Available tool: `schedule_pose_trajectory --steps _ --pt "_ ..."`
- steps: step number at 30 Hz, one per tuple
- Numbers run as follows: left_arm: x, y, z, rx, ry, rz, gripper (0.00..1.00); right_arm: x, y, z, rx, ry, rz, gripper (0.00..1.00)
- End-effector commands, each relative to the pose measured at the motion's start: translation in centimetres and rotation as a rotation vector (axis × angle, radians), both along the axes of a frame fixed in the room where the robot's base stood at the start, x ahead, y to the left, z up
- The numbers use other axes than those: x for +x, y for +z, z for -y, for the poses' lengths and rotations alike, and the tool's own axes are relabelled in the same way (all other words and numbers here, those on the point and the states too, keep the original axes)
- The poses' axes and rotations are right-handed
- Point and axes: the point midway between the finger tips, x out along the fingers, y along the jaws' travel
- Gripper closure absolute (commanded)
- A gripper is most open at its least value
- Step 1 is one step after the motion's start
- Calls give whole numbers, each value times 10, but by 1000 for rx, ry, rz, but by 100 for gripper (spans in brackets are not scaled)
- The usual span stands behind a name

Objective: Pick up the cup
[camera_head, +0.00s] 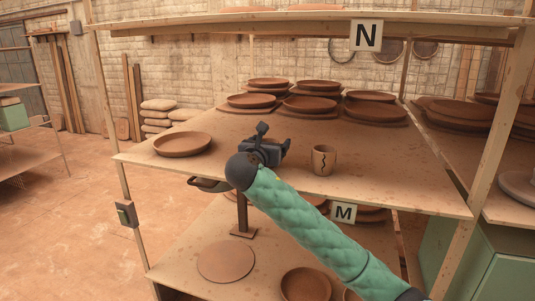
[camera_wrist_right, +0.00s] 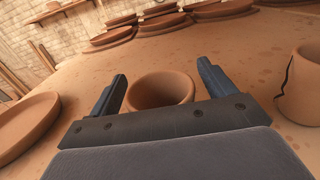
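A plain terracotta cup (camera_wrist_right: 160,98) shows between the two fingers of my right gripper (camera_wrist_right: 161,72) in the right wrist view. The fingers are apart, one on each side, with a gap between each finger and the cup. The crossbar hides the cup's lower part. In the head view my right gripper (camera_head: 272,143) is over the middle shelf and mostly hides this cup. A second cup (camera_head: 323,160) with a dark crack stands upright to the right of the gripper; it also shows at the right edge of the wrist view (camera_wrist_right: 301,92). My left gripper is not in view.
A shallow dish (camera_head: 182,144) lies on the shelf (camera_head: 405,180) left of the gripper. Stacked plates (camera_head: 312,104) stand at the back. An upper shelf marked N (camera_head: 366,35) is overhead. A lower shelf marked M (camera_head: 343,212) holds more plates.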

Motion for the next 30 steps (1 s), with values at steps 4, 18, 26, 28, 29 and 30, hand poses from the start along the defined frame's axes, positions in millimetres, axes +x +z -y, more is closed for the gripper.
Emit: schedule_pose_trajectory --steps 4,18,26,28,29,30 --pt "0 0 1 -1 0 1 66 0 0 0 0 0 0 47" --pt "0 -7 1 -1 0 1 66 0 5 0 1 0 3 64" --pt "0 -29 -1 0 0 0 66 0 31 0 2 0 4 64" --pt "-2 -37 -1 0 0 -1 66 -1 40 0 1 1 4 64" --pt "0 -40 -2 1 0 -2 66 -6 42 6 2 -1 5 64" --pt "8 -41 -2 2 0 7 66 -11 46 12 2 -1 4 64"
